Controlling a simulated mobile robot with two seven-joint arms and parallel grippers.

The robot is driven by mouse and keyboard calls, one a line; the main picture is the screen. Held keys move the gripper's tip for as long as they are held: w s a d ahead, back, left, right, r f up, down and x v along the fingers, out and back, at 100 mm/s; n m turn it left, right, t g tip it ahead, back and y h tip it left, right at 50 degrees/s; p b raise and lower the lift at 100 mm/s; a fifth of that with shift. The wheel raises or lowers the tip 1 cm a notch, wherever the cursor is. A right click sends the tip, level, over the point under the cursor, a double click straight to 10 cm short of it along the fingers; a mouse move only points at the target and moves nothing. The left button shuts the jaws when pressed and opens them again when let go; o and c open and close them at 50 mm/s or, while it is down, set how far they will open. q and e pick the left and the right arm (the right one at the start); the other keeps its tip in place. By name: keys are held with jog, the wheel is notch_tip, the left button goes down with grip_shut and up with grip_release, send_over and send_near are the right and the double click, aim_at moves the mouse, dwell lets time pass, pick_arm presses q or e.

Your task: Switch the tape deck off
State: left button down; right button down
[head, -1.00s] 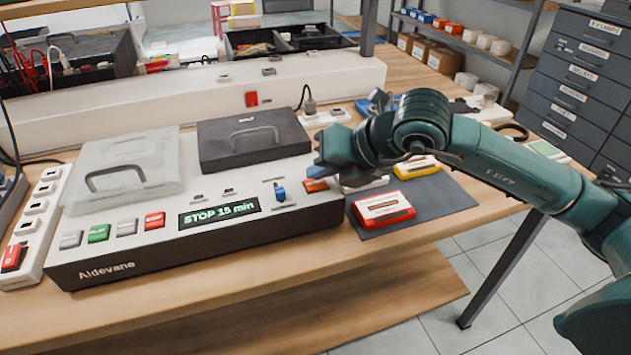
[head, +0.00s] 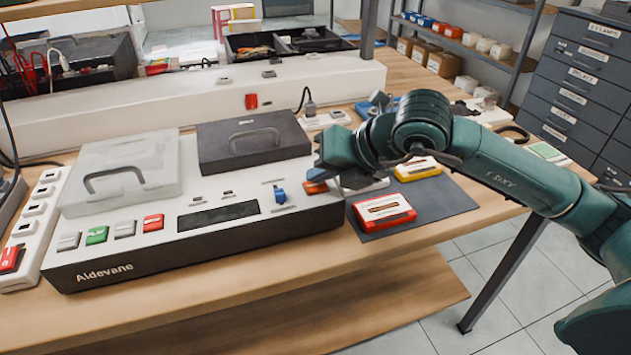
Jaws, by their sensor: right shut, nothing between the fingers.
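The tape deck (head: 200,247) is a white-topped, black-fronted unit marked "Aldevane" on the wooden bench. Its display (head: 218,215) is dark and blank. An orange-red rocker switch (head: 316,187) is at the deck's right end. My right gripper (head: 318,176) is shut and empty, its tip right at this switch and partly hiding it; I cannot tell whether they touch. My left gripper is not in view.
Red (head: 383,210) and yellow (head: 417,168) cassettes lie on a dark mat (head: 440,197) right of the deck. A clear-lidded bay (head: 120,165) and a dark lidded box (head: 252,142) top the deck. A power strip (head: 35,225) lies at left.

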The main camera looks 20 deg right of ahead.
aim_at(322, 188)
jog(key=shift+r, duration=0.65)
jog(key=shift+r+p, duration=0.1)
jog(key=shift+p, duration=0.2)
notch_tip(322, 188, up, 6)
jog(key=p, duration=0.2)
jog(key=shift+p, duration=0.4)
